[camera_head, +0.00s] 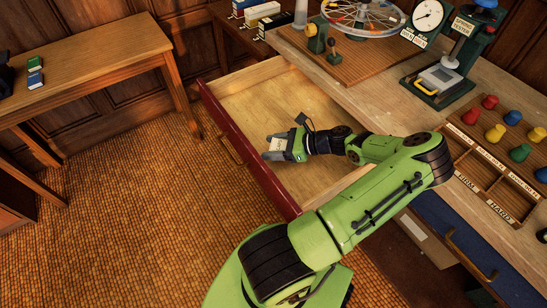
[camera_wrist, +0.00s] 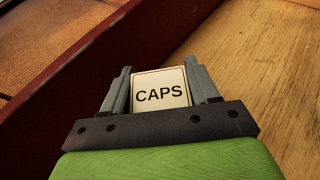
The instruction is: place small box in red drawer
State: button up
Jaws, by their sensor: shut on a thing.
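The red drawer (camera_head: 236,146) is pulled out from the wooden table in the head view, its inside bare light wood. Its red front wall also shows in the wrist view (camera_wrist: 75,75). My gripper (camera_head: 277,150) is over the open drawer, near its front wall. It is shut on a small cream box (camera_wrist: 160,90) marked "CAPS", with one grey finger on each side. The box shows small between the fingers in the head view (camera_head: 277,145). I cannot tell whether the box touches the drawer floor.
The table (camera_head: 390,100) holds a wheel (camera_head: 362,12), a dial gauge (camera_head: 428,16), a green press-like device (camera_head: 441,79) and a sorting tray with coloured pegs (camera_head: 478,150). A blue drawer (camera_head: 445,235) is below it. A side table (camera_head: 90,65) stands at left. The drawer has free floor around my gripper.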

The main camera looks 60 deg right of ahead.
notch_tip(320, 180, down, 5)
jog(key=shift+r+b, duration=0.2)
jog(key=shift+b, duration=0.55)
jog(key=shift+r, duration=0.1)
jog(key=o, duration=1.1)
jog(key=shift+s+d+r, duration=0.1)
jog(key=shift+s+r, duration=0.05)
jog(key=shift+s, duration=0.05)
jog(key=p+v, duration=0.3)
jog(key=v, duration=0.8)
jog(key=shift+s+r, duration=0.1)
jog(key=shift+s, duration=0.2)
